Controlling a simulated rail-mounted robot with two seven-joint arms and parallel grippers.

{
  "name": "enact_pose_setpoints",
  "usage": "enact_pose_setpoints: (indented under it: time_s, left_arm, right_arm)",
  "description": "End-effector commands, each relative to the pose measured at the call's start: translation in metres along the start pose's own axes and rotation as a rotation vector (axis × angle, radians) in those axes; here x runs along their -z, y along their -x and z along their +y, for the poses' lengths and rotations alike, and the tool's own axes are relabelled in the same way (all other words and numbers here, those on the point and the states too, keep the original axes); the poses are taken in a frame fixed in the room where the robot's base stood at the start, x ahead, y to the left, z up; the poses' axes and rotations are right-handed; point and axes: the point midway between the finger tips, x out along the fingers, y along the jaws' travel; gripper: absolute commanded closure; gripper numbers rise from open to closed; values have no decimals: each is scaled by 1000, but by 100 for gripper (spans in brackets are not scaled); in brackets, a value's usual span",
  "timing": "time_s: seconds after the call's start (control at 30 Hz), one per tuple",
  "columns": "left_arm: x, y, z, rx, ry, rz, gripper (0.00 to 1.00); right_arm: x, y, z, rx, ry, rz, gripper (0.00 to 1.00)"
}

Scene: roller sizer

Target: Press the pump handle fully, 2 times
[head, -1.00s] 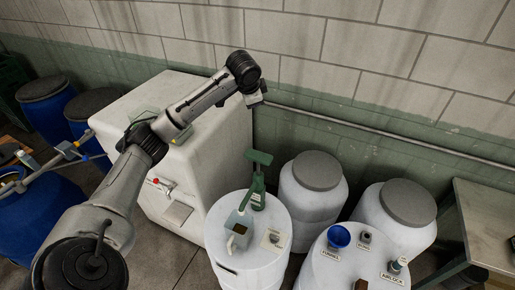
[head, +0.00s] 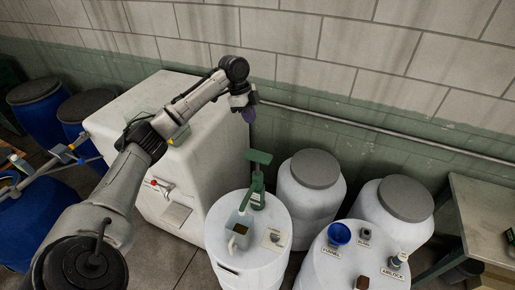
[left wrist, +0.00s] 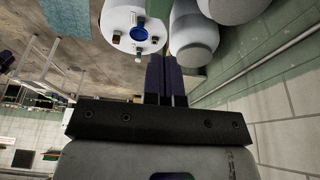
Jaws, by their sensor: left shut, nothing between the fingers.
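The green pump handle (head: 259,157) stands raised on top of its green pump body (head: 257,195), on a white drum (head: 232,260). The pump is not clearly seen in the left wrist view. My right gripper is not in view.
A large white cabinet (head: 150,125) stands left of the drum. Lidded white barrels (head: 312,200) stand to the right. A front-right drum carries a blue funnel (head: 339,234) and an airlock. A pipe (head: 400,145) runs along the wall. A table (head: 485,215) is at far right.

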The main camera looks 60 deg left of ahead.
Motion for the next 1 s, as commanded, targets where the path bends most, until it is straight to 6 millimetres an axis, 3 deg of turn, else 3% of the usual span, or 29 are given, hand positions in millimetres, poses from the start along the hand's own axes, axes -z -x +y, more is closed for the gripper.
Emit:
enact_pose_setpoints:
  time_s: [0.27, 0.8, 1.0]
  left_arm:
    - [0, -10, 0, -1, 1, -1, 100]
    - [0, -103, 1, -4, 2, -1, 100]
    - [-7, -125, 0, -2, 3, -1, 100]
  right_arm:
    - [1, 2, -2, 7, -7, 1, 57]
    - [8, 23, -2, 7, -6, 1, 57]
    - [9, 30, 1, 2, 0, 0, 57]
